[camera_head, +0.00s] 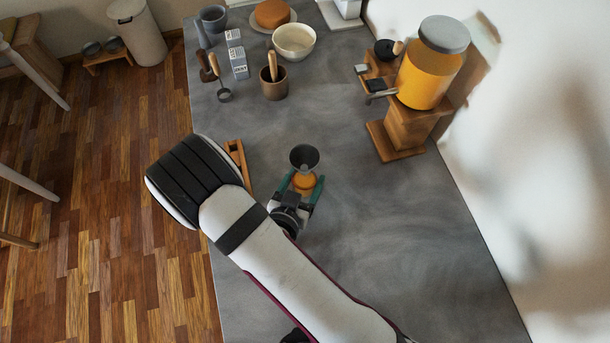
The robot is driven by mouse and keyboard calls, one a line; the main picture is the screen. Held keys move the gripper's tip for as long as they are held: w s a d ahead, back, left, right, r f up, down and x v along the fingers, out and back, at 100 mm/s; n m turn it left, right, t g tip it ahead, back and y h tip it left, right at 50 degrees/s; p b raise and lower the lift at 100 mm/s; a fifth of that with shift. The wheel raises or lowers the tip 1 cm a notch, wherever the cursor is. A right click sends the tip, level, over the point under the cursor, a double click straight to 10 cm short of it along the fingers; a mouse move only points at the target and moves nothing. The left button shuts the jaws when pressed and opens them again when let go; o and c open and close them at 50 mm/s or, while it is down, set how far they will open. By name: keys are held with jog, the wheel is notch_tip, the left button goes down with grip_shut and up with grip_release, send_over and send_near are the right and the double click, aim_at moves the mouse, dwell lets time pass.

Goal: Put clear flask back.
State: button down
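A small vessel with orange contents (304,182), apparently the clear flask, is near the middle of the grey counter. A dark grey funnel-like piece (304,157) shows above its top. My gripper (304,186) has its two teal fingers on either side of the vessel, close against its sides. I cannot tell whether they press on it or whether its base rests on the counter. A wooden rack or frame (237,160) lies just left of the gripper, partly hidden behind my arm.
A big orange-filled jar with a grey lid (430,70) stands on a wooden stand (397,141) at right. At the back are a brown cup (274,90), a cream bowl (294,43) and small cartons (239,64). The counter right of my gripper is clear.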

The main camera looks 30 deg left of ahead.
grip_release()
jog(key=shift+s+r, duration=0.25)
jog(key=v, duration=1.1)
jog(key=shift+s, duration=0.25)
